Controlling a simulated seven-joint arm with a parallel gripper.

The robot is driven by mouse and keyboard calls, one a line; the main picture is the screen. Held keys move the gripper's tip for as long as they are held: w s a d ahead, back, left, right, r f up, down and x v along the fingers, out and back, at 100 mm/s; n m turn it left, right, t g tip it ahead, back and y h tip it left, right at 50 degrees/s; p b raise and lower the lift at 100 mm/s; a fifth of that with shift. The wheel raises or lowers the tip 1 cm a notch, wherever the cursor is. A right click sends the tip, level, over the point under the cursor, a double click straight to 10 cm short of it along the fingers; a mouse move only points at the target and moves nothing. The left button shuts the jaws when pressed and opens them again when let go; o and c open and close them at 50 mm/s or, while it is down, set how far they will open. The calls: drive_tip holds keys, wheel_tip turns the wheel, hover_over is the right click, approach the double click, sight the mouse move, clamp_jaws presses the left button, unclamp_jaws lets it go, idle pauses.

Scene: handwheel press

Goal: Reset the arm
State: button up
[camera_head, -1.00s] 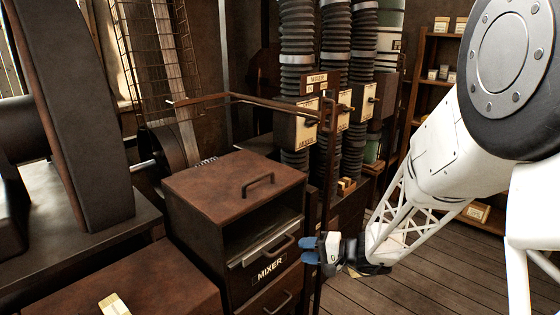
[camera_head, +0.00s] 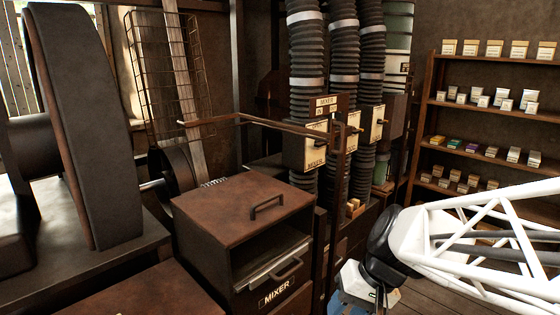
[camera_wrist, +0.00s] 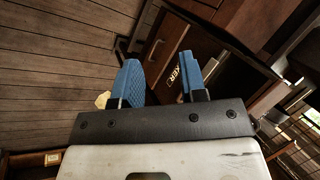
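My gripper (camera_wrist: 160,68) shows in the wrist view with its two blue fingers apart and nothing held between them. In the head view my gripper (camera_head: 348,302) is at the bottom edge, partly cut off, to the right of the mixer cabinet (camera_head: 240,212). My white lattice arm (camera_head: 480,235) reaches in from the right. The mixer cabinet has a brown top with a handle, an open front, and a drawer (camera_head: 280,290) labelled MIXER below. The drawer's label also shows beyond the fingers in the wrist view (camera_wrist: 182,76).
A brown bar (camera_head: 265,122) juts out above the cabinet. Ribbed black hoses (camera_head: 308,60) with labelled boxes stand behind. A shelf (camera_head: 490,105) of small boxes is at the right. In the wrist view, bare plank floor (camera_wrist: 50,70) lies left of the fingers.

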drive_tip(key=s+d+r+t+h, duration=0.2)
drive_tip(key=s+d+r+h, duration=0.2)
drive_tip(key=s+d+h, duration=0.1)
drive_tip(key=s+d, duration=0.1)
drive_tip(key=s, duration=0.1)
drive_tip(key=shift+s+r+t, duration=0.3)
drive_tip(key=shift+d, duration=0.1)
idle(1.9)
